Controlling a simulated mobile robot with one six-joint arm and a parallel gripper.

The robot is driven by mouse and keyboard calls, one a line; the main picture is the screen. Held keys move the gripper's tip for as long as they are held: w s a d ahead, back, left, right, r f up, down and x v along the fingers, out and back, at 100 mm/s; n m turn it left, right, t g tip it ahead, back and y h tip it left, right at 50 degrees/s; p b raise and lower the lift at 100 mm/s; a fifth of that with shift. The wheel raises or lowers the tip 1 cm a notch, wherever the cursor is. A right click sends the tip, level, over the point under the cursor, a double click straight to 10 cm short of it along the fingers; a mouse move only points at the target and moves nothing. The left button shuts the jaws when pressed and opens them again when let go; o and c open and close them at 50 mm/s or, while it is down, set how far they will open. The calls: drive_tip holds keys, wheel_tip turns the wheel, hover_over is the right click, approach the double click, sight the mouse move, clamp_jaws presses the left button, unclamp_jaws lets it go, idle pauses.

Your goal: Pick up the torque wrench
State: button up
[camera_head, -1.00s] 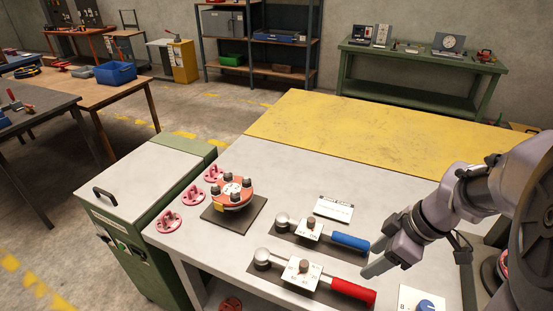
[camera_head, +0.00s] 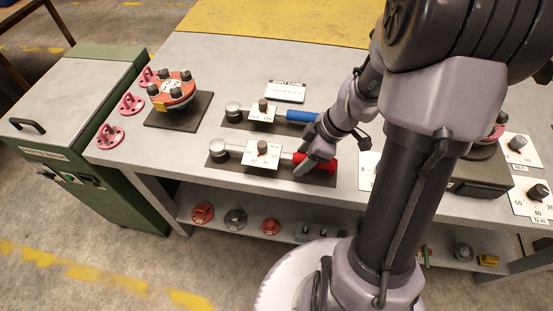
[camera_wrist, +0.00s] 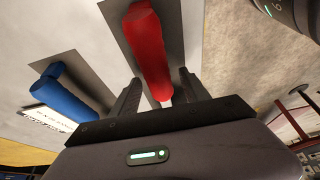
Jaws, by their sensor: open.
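Two torque wrenches lie on dark mats on the grey bench. The red-handled torque wrench (camera_head: 328,163) is nearer the front edge, and the blue-handled torque wrench (camera_head: 300,116) lies behind it. Each has a round metal head at the left and a white dial card at its middle. My gripper (camera_head: 312,168) is open at the red handle and partly covers it in the head view. In the wrist view, the red handle (camera_wrist: 148,52) runs between the two dark fingers of my gripper (camera_wrist: 157,92). The blue handle (camera_wrist: 66,94) lies outside the fingers, to the left.
A red flanged spool (camera_head: 171,90) with dark bolts stands on a dark plate at the left, beside pink brackets (camera_head: 131,103). A small sign (camera_head: 286,91) lies behind the wrenches. A dark box (camera_head: 478,176) stands at the right. The yellow bench top (camera_head: 270,20) at the back is clear.

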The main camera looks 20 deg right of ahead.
drive_tip(key=shift+f, duration=0.1)
clamp_jaws()
drive_tip(key=shift+w, duration=0.1)
idle(0.3)
